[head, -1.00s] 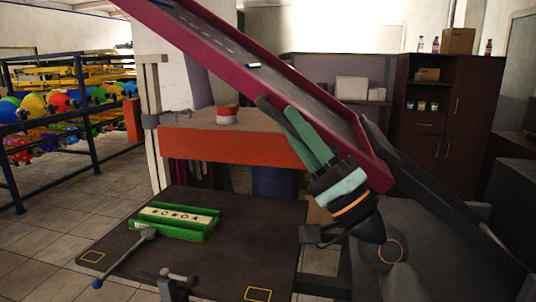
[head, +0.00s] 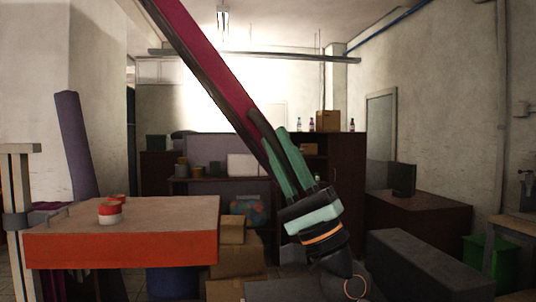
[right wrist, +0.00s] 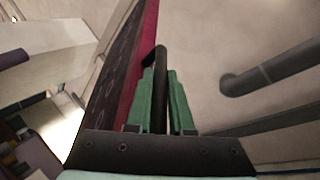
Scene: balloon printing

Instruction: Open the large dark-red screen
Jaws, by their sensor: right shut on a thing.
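The large dark-red screen (head: 208,68) runs steeply from the top left down to my right gripper in the head view, seen almost edge-on. Its upper end is out of the picture. In the right wrist view, the screen's red frame (right wrist: 140,45) and dark mesh (right wrist: 110,75) lie to the left of the fingers. My right gripper (head: 272,140) is shut on the screen's black handle (right wrist: 161,95), which passes between the green fingers. My left gripper is not in view.
An orange-sided table (head: 120,250) with red-and-white tubs (head: 109,212) stands at the left. Cardboard boxes (head: 232,255) are stacked beside it. A dark cabinet (head: 345,160) and a desk (head: 420,212) stand behind. A long dark box (head: 430,265) lies at the right.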

